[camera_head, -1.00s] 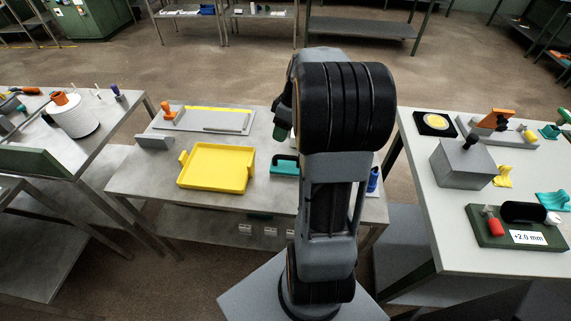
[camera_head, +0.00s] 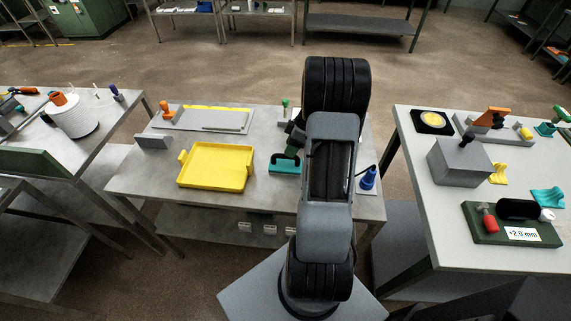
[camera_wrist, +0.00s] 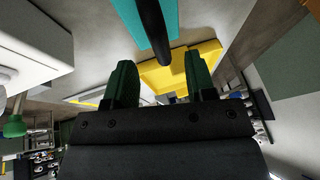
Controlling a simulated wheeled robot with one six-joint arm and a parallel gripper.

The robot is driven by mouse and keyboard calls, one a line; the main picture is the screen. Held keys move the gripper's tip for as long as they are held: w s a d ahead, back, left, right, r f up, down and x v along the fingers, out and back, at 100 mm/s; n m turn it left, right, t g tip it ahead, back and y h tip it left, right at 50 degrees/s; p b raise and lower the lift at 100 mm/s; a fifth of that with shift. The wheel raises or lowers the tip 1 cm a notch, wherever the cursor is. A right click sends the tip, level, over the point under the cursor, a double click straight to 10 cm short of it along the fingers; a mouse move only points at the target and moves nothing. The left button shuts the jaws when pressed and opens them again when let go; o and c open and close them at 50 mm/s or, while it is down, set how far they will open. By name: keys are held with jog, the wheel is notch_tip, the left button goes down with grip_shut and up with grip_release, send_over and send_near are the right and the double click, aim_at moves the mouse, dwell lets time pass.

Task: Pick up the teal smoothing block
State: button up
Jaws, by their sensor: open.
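The teal smoothing block (camera_head: 283,168) lies on the middle table, right of the yellow tray (camera_head: 216,165). It has a dark handle on top. In the wrist view the teal block (camera_wrist: 124,16) is at the top edge, partly cut off, with its black handle (camera_wrist: 150,28) in front. In the head view my gripper (camera_head: 293,146) is close to the block's upper right side. The arm hides part of that area, and I cannot tell whether the fingers touch the handle.
The yellow tray also shows beyond the fingers in the wrist view (camera_wrist: 178,68). A grey board with an orange-handled tool (camera_head: 167,112) lies behind the tray. A blue object (camera_head: 368,178) stands right of my arm. The right table (camera_head: 410,150) holds several tools and a grey block.

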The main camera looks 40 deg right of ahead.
aim_at(285, 157)
jog(key=shift+p+x, duration=0.7)
jog(key=shift+x, duration=1.85)
jog(key=shift+c, duration=0.3)
grip_shut()
